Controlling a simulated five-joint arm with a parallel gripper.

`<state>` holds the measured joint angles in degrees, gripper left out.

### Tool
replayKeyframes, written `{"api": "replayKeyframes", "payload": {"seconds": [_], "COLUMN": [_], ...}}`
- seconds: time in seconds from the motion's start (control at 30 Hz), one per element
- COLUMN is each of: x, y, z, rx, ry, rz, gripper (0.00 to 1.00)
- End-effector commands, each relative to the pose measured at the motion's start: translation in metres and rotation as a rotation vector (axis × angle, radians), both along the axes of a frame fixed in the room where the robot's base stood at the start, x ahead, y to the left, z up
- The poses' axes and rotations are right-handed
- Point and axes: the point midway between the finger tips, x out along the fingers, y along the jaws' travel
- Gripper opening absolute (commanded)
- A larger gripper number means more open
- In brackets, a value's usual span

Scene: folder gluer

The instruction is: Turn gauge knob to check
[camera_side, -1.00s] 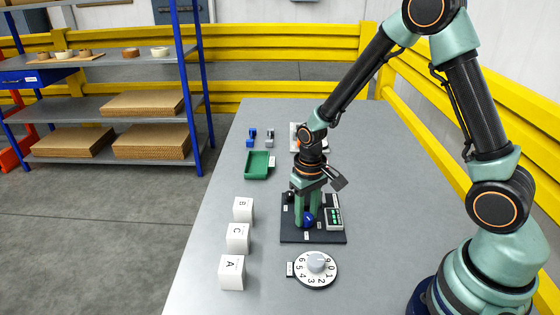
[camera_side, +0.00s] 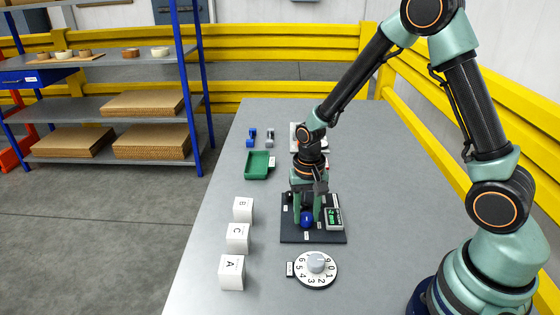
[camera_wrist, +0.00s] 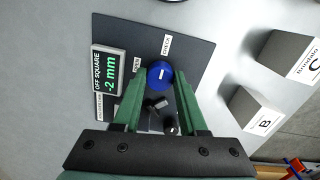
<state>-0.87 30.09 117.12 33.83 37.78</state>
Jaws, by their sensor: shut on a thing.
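The blue gauge knob (camera_wrist: 160,75) stands on a dark panel (camera_wrist: 205,30) and has a short white mark on top. The knob also shows in the side view (camera_side: 307,220). My gripper (camera_wrist: 158,84) is shut on it, one green finger on each side. A "CHECK" label (camera_wrist: 167,44) and a "RUN" label (camera_wrist: 137,64) sit by the knob. The gauge display (camera_wrist: 108,74) reads "OFF SQUARE -2 mm" in green. Part of the panel is hidden behind my fingers.
A numbered white dial (camera_side: 316,268) lies in front of the panel. White blocks marked A (camera_side: 231,272), C (camera_side: 238,238) and B (camera_side: 243,210) stand to the left. A green tray (camera_side: 257,166) is farther back. The table's right side looks clear.

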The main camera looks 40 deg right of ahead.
Motion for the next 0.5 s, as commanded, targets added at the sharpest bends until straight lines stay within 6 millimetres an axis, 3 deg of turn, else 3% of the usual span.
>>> {"api": "replayKeyframes", "payload": {"seconds": [0.33, 0.37, 0.5], "x": [-0.0002, -0.0002, -0.0001], "y": [0.0025, 0.0025, 0.0017], "z": [-0.0009, -0.0009, -0.0007], "rx": [0.000, 0.000, 0.000], "ry": [0.000, 0.000, 0.000], "rz": [0.004, 0.004, 0.002], "gripper": [0.00, 0.53, 0.54]}}
